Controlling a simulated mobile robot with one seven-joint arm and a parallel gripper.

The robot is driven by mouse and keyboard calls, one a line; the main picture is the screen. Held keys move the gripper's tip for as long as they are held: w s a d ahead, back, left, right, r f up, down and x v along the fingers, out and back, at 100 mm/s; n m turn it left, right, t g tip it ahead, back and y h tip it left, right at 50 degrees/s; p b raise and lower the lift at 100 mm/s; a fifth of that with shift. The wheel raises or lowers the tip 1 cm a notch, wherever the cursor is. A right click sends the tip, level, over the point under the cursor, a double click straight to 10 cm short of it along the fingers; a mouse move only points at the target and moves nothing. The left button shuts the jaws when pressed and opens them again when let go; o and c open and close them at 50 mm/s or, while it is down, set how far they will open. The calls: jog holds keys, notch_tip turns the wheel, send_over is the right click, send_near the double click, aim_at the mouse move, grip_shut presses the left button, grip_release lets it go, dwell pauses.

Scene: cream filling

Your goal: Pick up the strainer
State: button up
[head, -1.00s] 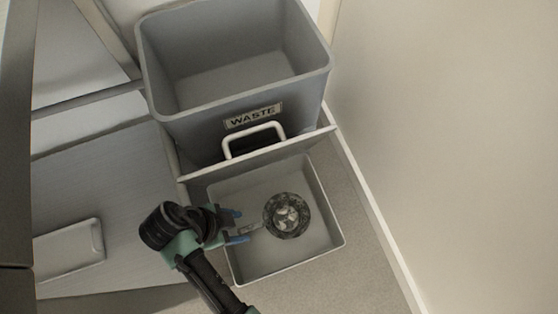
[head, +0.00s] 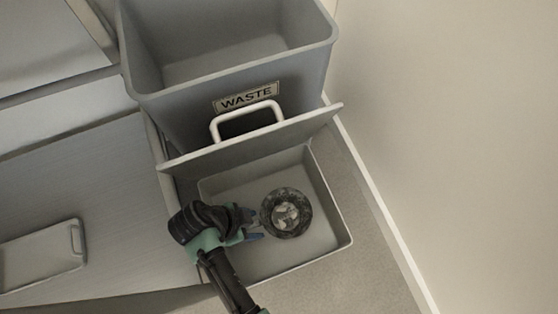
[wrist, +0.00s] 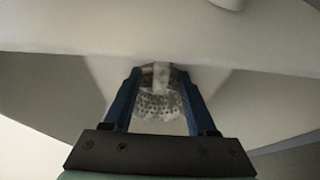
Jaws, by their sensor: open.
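The strainer (head: 287,212) is a round, dark metal bowl with pale lumps in it. It sits in a grey tray (head: 319,247) in front of the waste bin. My gripper (head: 254,224) is open and low over the tray, at the strainer's left side, with its blue fingers pointing at it. In the wrist view the strainer's perforated bowl (wrist: 158,106) shows between the two open fingers of my gripper (wrist: 160,75). A pale, narrow part that looks like its handle lies between the fingertips. I cannot tell whether the fingers touch it.
The grey waste bin (head: 228,75) stands open behind the tray. A wall is close on the right. A flat grey surface with a pale rectangular panel (head: 42,258) is at the left.

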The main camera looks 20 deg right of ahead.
grip_shut()
dwell(1.4)
